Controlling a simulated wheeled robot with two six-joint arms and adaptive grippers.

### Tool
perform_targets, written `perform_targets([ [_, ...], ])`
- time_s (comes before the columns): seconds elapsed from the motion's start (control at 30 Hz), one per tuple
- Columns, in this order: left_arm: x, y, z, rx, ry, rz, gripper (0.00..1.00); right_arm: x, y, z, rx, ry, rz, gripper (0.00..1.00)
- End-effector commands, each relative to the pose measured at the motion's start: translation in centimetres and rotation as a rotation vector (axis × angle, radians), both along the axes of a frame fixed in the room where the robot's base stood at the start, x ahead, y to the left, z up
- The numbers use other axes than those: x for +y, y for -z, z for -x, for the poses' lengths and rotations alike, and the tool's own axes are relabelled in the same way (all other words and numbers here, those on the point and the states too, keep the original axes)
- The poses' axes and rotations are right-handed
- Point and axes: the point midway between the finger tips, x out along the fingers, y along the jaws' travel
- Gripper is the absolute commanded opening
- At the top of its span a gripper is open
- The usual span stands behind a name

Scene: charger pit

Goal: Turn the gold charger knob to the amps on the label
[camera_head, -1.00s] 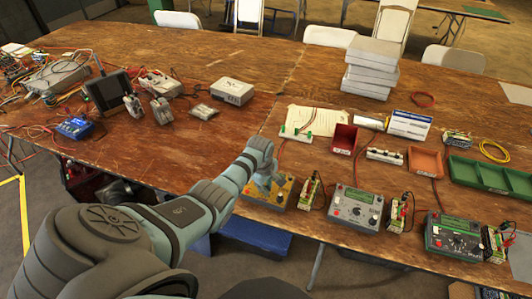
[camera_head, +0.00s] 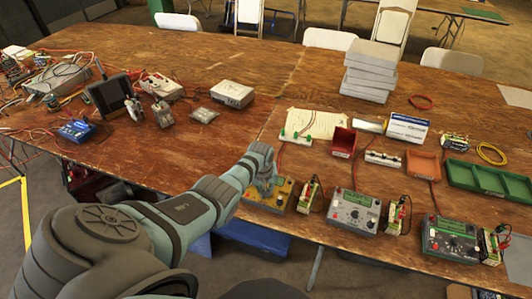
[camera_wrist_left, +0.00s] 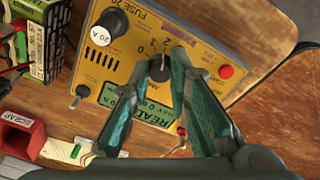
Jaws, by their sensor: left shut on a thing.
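The gold charger (camera_head: 282,196) sits at the front edge of the table in the head view. Its yellow face (camera_wrist_left: 120,68) fills much of the left wrist view, with a dark knob (camera_wrist_left: 160,68) beside a printed scale showing 0, 1 and 2. My left gripper (camera_wrist_left: 160,80) is shut on this knob, one teal finger on each side; the head view shows it over the charger (camera_head: 265,184). The fingers partly cover the green display (camera_wrist_left: 150,108). A pack with a printed label (camera_wrist_left: 38,45) stands beside the charger; its print is too small to read surely. My right gripper is out of view.
A black fuse knob marked 20 A (camera_wrist_left: 108,28) and a red button (camera_wrist_left: 226,72) flank the held knob. A grey charger (camera_head: 354,211) and a dark charger (camera_head: 450,238) stand to the right. A red scrap bin (camera_head: 343,141) is behind.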

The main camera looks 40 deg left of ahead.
Motion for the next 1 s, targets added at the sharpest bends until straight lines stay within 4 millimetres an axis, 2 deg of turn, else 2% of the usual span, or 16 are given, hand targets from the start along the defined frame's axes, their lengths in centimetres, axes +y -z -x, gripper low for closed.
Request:
perform_targets([
  [0.5,0.05,0.06,0.05,0.002,0.019,-0.005,0.0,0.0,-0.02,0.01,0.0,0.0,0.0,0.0],
  [0.53,0.05,0.06,0.05,0.002,0.019,-0.005,0.22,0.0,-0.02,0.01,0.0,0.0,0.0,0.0],
  [0.63,0.04,0.05,0.05,0.002,0.018,-0.005,0.38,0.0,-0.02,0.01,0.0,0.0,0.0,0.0],
  [1.0,0.04,-0.27,0.02,0.0,0.018,-0.004,0.38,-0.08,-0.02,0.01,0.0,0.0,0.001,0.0],
])
